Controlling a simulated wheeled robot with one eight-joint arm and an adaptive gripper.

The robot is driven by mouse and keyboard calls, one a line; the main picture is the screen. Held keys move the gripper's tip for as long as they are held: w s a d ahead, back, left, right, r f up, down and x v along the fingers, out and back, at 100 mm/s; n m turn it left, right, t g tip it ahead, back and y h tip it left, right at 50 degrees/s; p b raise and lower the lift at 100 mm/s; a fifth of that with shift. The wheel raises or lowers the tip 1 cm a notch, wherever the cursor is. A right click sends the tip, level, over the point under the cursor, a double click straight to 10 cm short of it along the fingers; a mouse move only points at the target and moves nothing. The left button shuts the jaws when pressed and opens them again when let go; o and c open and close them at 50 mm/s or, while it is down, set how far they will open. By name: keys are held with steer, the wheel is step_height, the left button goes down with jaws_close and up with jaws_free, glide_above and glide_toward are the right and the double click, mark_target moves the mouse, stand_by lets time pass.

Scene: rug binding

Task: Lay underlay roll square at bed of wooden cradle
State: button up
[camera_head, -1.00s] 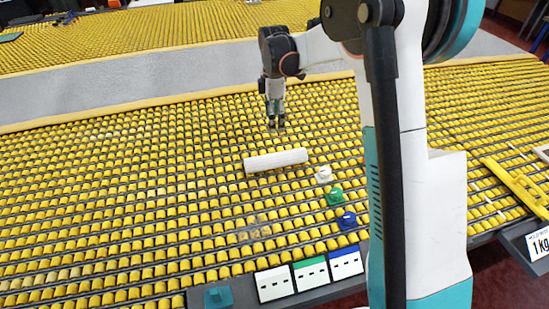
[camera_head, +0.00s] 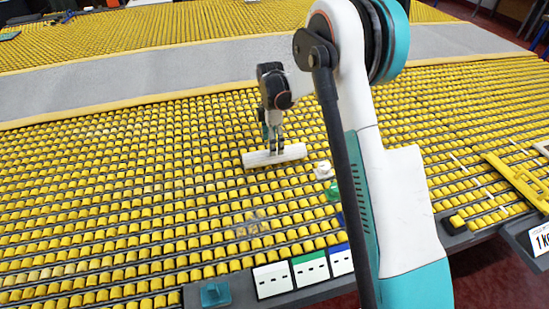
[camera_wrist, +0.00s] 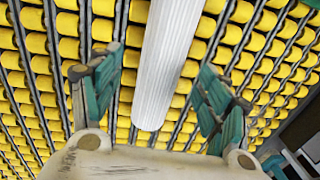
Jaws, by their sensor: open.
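The white underlay roll (camera_head: 292,152) lies on the yellow roller bed, a little tilted in the head view. In the wrist view it (camera_wrist: 165,65) runs lengthwise away from the palm, between the two fingers. My gripper (camera_head: 273,146) is down at the middle of the roll. In the wrist view my gripper (camera_wrist: 155,90) is open, with a gap between each finger and the roll. The fingers hide part of the roll in the head view. I cannot make out a wooden cradle in either view.
The yellow roller bed (camera_head: 120,190) is mostly clear left of the roll. A white block (camera_head: 322,169) and a green block (camera_head: 333,191) stand right of it. White, green and blue-edged panels (camera_head: 310,269) line the front edge. A yellow bar (camera_head: 517,182) lies at right.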

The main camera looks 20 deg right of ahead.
steer(key=f, duration=0.1)
steer(key=f+b, duration=0.1)
steer(key=f, duration=0.1)
steer(key=f+b, duration=0.1)
steer(key=f, duration=0.1)
steer(key=shift+s+d+f, duration=0.1)
steer(key=shift+s+d, duration=0.1)
steer(key=shift+s, duration=0.2)
steer(key=c, duration=1.3)
steer(key=shift+r, duration=0.2)
step_height(320, 180, up, 20)
steer(key=p, duration=0.6)
steer(key=s+f+m+t+y+b, duration=0.1)
steer(key=s+f+m, duration=1.1)
steer(key=s+m, duration=0.4)
steer(key=shift+s+m, duration=0.15)
steer(key=shift+m, duration=0.85)
